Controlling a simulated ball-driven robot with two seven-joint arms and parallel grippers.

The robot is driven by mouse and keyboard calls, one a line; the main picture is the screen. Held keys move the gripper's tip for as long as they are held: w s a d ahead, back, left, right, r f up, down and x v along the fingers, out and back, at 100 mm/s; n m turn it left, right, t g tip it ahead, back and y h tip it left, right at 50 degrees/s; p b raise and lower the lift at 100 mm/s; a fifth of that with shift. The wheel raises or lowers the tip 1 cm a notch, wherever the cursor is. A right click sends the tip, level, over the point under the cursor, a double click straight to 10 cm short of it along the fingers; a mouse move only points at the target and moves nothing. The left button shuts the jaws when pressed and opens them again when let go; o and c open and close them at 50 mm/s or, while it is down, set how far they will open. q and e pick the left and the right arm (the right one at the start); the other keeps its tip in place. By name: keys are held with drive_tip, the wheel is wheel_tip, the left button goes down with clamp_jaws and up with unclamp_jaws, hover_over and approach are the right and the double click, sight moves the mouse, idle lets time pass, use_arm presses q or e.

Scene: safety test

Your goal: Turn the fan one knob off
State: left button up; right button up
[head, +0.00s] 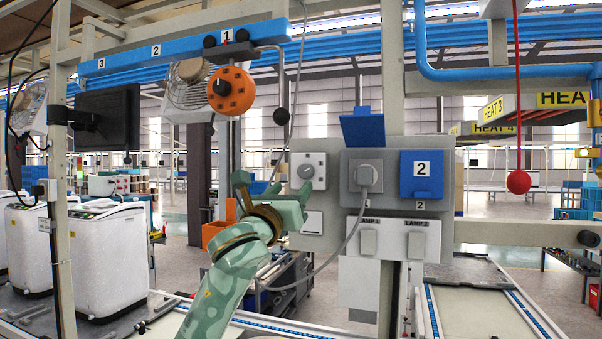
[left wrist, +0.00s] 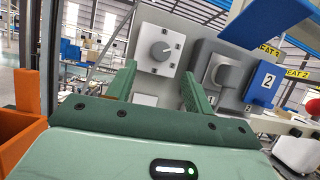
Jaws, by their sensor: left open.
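The fan knob (head: 306,171) is a round grey dial on a pale square plate on the grey wall panel. In the left wrist view the same knob (left wrist: 161,51) shows a pointer slanting up to the right. My left gripper (head: 272,184) is open and empty, just left of and below the knob in the head view. In the left wrist view its green fingers (left wrist: 160,73) stand apart, below and to either side of the knob plate. I see no contact with the knob. My right gripper is not in view.
Right of the knob are a plugged-in socket (head: 366,176) with a hanging cable and a blue cover marked 2 (head: 421,176). Lamp switches (head: 392,243) sit below. An orange disc (head: 231,91) and a red ball on a cord (head: 518,181) hang nearby. A fan (head: 188,92) is behind.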

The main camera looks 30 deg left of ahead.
sight(304, 173)
use_arm(q)
drive_tip(key=p+x, duration=0.1)
drive_tip(key=x, duration=0.6)
drive_tip(key=shift+r, duration=0.1)
drive_tip(key=shift+s, duration=0.1)
drive_tip(key=c, duration=1)
